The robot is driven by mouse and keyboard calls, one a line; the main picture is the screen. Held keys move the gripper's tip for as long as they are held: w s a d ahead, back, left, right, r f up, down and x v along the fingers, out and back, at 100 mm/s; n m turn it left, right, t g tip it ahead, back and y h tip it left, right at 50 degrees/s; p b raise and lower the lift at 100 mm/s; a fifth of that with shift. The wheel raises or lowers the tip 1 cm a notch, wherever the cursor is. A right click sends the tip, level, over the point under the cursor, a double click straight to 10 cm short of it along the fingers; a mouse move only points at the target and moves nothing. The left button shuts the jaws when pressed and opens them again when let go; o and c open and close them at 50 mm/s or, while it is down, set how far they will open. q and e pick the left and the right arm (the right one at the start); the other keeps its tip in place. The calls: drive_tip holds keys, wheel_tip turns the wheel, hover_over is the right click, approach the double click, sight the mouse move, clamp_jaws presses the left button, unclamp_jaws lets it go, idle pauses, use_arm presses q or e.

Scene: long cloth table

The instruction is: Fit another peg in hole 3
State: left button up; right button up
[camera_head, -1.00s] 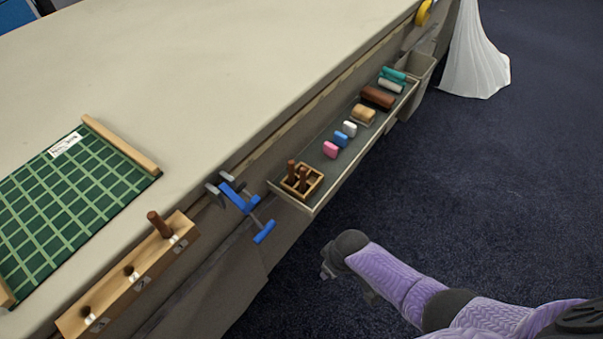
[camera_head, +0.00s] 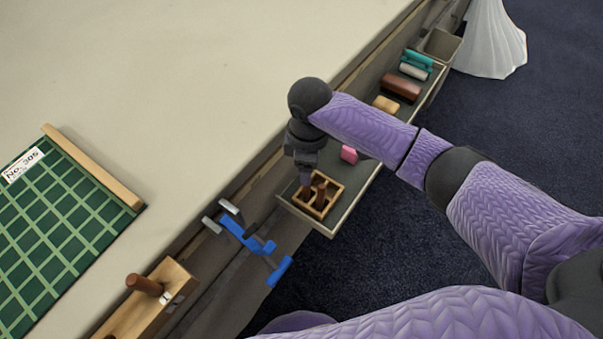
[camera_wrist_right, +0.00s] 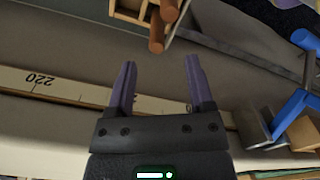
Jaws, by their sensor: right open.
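The wooden hole block (camera_head: 128,323) lies along the table edge at the lower left of the head view, cut off by the frame. One brown peg (camera_head: 144,285) stands in its visible hole; its other holes are out of frame. A small divided wooden box (camera_head: 335,195) sits in the edge tray and holds brown pegs (camera_head: 320,197). My right gripper (camera_head: 305,186) points down at this box. In the wrist view its fingers (camera_wrist_right: 161,66) are open and empty, with the pegs (camera_wrist_right: 157,34) just beyond the tips. My left gripper is not in view.
The tray (camera_head: 345,218) also holds a pink block (camera_head: 349,155), a tan block (camera_head: 386,104) and a brown block (camera_head: 401,87). A blue clamp (camera_head: 245,236) grips the table edge between box and hole block. A green grid mat (camera_head: 60,235) lies left; the tabletop behind is clear.

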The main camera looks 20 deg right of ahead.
sight(306, 189)
drive_tip(key=f+b, duration=0.2)
drive_tip(key=f, duration=0.2)
drive_tip(key=shift+s, duration=0.2)
drive_tip(key=f+b, duration=0.2)
drive_tip(key=f, duration=0.1)
drive_tip(key=f+b, duration=0.1)
drive_tip(key=shift+w+f, duration=0.35)
drive_tip(key=shift+w, duration=0.05)
drive_tip(key=shift+f, duration=0.25)
drive_tip(key=shift+r, duration=0.2)
drive_tip(key=shift+c, duration=0.2)
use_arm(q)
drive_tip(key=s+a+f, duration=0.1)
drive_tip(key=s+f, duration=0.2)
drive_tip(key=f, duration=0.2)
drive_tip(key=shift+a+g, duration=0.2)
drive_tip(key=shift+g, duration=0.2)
use_arm(e)
clamp_jaws()
